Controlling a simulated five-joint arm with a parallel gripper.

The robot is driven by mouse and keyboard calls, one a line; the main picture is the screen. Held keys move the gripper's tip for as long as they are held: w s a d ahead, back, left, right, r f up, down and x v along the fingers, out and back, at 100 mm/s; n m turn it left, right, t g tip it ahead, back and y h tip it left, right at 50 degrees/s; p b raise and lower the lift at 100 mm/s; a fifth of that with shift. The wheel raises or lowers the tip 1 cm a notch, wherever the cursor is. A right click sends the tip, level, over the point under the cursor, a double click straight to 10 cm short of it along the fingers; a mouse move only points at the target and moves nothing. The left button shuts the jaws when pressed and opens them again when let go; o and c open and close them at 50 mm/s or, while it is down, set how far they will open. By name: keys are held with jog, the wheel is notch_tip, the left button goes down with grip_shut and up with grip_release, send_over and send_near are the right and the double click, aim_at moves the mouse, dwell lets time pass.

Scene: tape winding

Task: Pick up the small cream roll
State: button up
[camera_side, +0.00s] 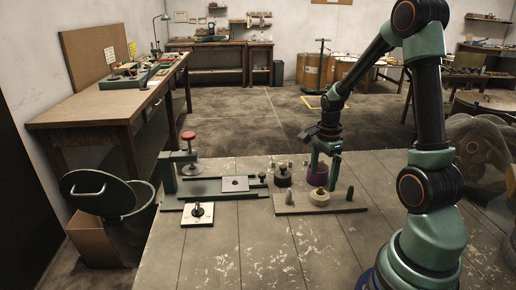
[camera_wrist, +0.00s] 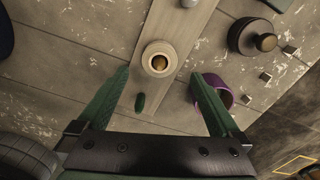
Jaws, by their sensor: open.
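The small cream roll (camera_side: 319,197) sits on a light wooden board on the worktable. In the wrist view the cream roll (camera_wrist: 160,60) lies ahead of my fingertips, roughly centred between them, with a dark core in its middle. My gripper (camera_side: 325,165) is above and behind the roll in the side view, pointing down. In the wrist view my gripper (camera_wrist: 157,82) has its two green fingers spread wide, with nothing held between them. A purple roll (camera_wrist: 217,90) is beside the right finger and partly hidden by it; it also shows in the side view (camera_side: 316,172).
The wooden board (camera_side: 290,205) has a green peg (camera_wrist: 140,103) near the roll. A dark round weight (camera_wrist: 252,37) and small metal cubes (camera_wrist: 290,49) lie to the right. The front tabletop is clear.

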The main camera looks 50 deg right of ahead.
aim_at(321, 190)
jog(key=shift+f, duration=3)
jog(key=c, duration=1.3)
